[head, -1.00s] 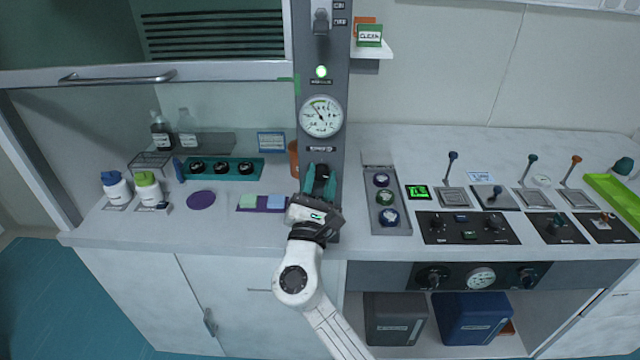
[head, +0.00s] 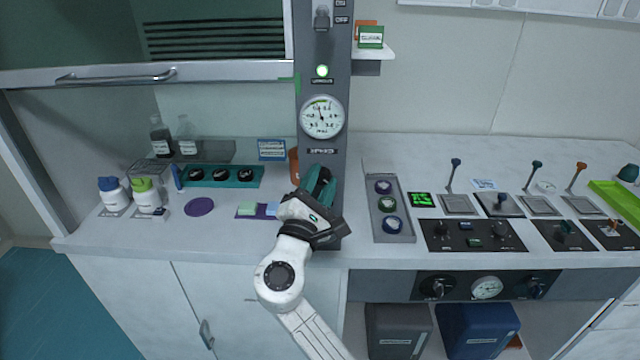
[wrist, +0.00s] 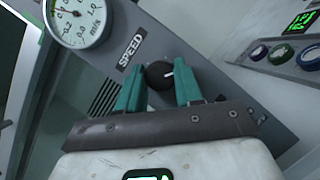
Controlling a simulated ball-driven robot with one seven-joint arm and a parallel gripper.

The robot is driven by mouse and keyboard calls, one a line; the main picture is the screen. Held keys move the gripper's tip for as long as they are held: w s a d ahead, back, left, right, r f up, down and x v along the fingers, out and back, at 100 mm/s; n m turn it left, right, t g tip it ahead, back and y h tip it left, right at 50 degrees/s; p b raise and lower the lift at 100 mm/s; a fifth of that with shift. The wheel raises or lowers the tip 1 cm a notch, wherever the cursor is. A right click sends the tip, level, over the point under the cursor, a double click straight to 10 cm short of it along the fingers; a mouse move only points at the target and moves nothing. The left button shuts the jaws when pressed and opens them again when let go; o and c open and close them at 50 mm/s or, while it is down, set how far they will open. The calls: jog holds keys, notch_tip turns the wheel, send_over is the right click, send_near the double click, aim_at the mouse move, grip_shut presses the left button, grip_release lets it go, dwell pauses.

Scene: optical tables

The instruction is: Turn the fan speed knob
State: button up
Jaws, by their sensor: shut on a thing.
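The black fan speed knob (wrist: 157,75) has a white pointer mark and sits on the grey column (wrist: 205,75) beside the "SPEED" label (wrist: 131,50). My gripper (wrist: 160,72) has its two teal fingers on either side of the knob and is shut on it. In the head view my gripper (head: 319,184) is at the lower part of the column and hides the knob. The round m/s gauge (head: 322,117) is above, and it shows partly in the wrist view (wrist: 78,18).
A green lamp (head: 322,71) is lit on the column. A grey tray (head: 391,208) with round knobs lies to the right. Black control panels (head: 472,235) are further right. Bottles (head: 146,196) and a teal rack (head: 219,176) stand to the left.

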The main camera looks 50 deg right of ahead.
jog(key=shift+f, duration=0.1)
jog(key=o, duration=1)
jog(key=shift+o, duration=0.2)
jog(key=b+v, duration=0.2)
jog(key=v, duration=0.8)
jog(key=shift+a, duration=0.4)
jog(key=shift+s+f, duration=0.1)
jog(key=shift+s, duration=0.05)
